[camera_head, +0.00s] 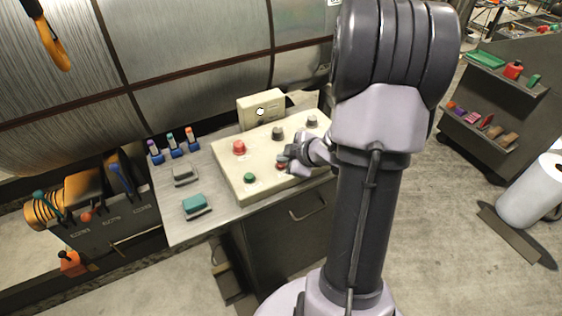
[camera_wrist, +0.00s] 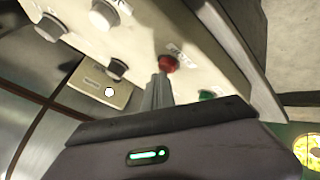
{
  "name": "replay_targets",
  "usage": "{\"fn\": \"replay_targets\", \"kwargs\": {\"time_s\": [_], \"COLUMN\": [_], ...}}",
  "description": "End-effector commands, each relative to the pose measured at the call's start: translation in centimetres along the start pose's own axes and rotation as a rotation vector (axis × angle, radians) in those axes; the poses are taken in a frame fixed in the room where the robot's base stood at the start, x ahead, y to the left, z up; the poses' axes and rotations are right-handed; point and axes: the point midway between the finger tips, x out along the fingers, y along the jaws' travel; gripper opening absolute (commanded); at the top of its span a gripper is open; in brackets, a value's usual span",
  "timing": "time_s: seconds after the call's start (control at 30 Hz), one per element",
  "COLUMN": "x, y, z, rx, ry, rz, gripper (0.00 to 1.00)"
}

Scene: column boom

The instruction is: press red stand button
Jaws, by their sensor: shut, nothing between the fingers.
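A pale control panel (camera_head: 262,185) lies on the grey worktop. A small red button (camera_head: 280,166) near its front edge is partly hidden by my gripper (camera_head: 286,157). The wrist view shows this red button (camera_wrist: 168,63) right beside the shut fingertips of my gripper (camera_wrist: 163,73). I cannot tell whether they touch. A larger red button (camera_head: 239,147) stands at the panel's left, clear of my gripper. A green button (camera_head: 249,178) is at the front left; in the wrist view it is partly hidden by my gripper's body.
Grey knobs (camera_head: 277,134) stand on the panel's far side. A cream box (camera_head: 262,109) stands behind it. A teal-topped block (camera_head: 195,205), a grey block (camera_head: 184,174) and blue holders (camera_head: 174,148) sit on the worktop (camera_head: 222,217) at left. Shelves (camera_head: 506,70) and a white roll (camera_head: 532,190) are at right.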

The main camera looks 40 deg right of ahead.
Motion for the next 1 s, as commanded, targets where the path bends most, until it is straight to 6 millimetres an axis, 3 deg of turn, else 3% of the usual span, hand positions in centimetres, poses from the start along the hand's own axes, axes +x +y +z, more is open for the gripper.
{"fn": "replay_targets", "kwargs": {"time_s": [0.27,0.67,1.0], "x": [-1.2,-1.4,-3.8], "y": [0.9,1.0,2.8], "z": [-0.9,-1.0,-2.8], "rx": [0.001,0.0,0.0], "ry": [0.0,0.0,0.0], "rz": [0.0,0.0,0.0], "gripper": [0.0,0.0,0.0]}}
